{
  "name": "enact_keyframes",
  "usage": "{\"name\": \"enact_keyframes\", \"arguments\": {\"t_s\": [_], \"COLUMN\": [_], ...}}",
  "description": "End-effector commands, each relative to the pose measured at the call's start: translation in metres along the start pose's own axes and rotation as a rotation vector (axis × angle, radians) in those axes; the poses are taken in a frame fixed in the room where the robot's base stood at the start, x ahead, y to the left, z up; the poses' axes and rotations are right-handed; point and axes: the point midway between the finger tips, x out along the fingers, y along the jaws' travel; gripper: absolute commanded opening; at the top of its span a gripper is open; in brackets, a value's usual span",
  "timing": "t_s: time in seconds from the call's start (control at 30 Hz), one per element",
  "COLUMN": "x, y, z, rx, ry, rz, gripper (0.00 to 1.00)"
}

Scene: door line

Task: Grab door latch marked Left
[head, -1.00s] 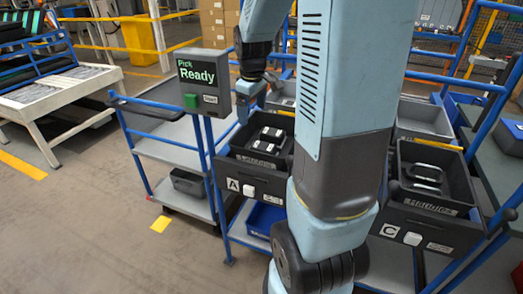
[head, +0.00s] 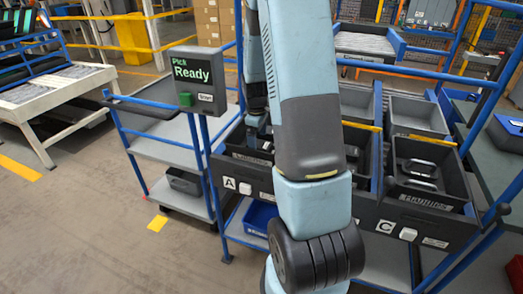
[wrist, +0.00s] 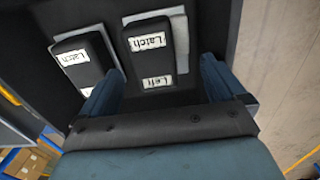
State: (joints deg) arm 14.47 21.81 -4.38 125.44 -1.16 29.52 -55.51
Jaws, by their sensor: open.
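In the wrist view, the door latch marked Left (wrist: 152,48) is a black block with white labels reading "Latch" and "Left". It lies in a dark bin with a light grey plate beside it. My gripper (wrist: 161,70) is open, its two blue-grey fingers spread on either side of the Left latch's near end. I cannot tell how deep the fingertips reach.
Bin C (head: 440,185), marked Handles, holds black handles on the right. Grey bins (head: 415,115) stand behind. The blue-framed cart carries a sign (head: 196,75) reading "Pick Ready". The bin wall (wrist: 208,25) is close to the right finger.

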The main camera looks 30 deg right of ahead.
Motion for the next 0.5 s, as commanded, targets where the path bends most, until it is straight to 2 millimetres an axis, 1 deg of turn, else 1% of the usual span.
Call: {"name": "enact_keyframes", "arguments": {"t_s": [0.03, 0.1, 0.27, 0.33, 0.5], "x": [0.006, 0.011, 0.018, 0.023, 0.045], "y": [0.000, 0.000, 0.000, 0.000, 0.001], "z": [0.000, 0.000, 0.000, 0.001, 0.002], "rx": [0.000, 0.000, 0.000, 0.000, 0.000], "ry": [-0.001, 0.000, -0.001, -0.001, -0.002], "rz": [-0.002, 0.000, 0.000, 0.000, -0.001], "gripper": [0.97, 0.97, 0.97, 0.97, 0.97]}}
